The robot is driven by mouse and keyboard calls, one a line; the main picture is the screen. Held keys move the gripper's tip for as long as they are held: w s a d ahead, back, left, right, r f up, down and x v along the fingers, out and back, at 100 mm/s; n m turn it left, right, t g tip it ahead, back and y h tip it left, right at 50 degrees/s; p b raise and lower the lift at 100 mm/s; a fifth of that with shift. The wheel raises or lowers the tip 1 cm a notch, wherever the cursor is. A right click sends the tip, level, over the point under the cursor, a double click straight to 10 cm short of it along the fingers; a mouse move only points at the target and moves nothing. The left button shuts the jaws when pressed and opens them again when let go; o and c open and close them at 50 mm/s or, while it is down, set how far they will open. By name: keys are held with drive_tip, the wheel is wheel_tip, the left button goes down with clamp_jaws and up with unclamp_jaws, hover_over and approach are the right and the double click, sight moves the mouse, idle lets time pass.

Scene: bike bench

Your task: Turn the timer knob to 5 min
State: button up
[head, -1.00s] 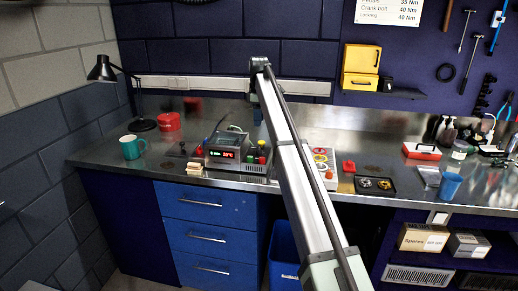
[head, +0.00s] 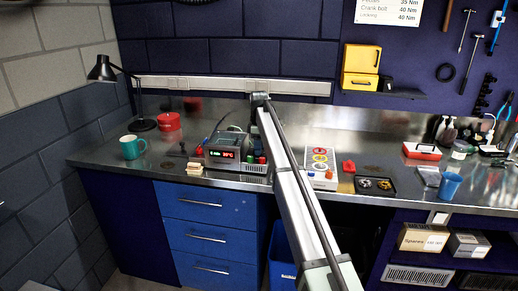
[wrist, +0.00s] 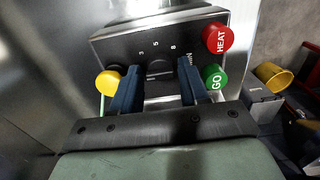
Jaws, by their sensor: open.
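My gripper (wrist: 160,84) is open, with one blue finger on each side of the knob. I cannot tell whether the fingers touch it, and where its pointer stands is not clear. My fingers are hidden in the head view.
A yellow button (wrist: 108,82) is beside the left finger. A teal mug (head: 130,148) and a panel with coloured discs (head: 320,176) stand on the bench.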

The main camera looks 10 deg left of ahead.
drive_tip(key=shift+f, duration=0.35)
drive_tip(key=c, duration=0.8)
drive_tip(key=shift+o, duration=0.2)
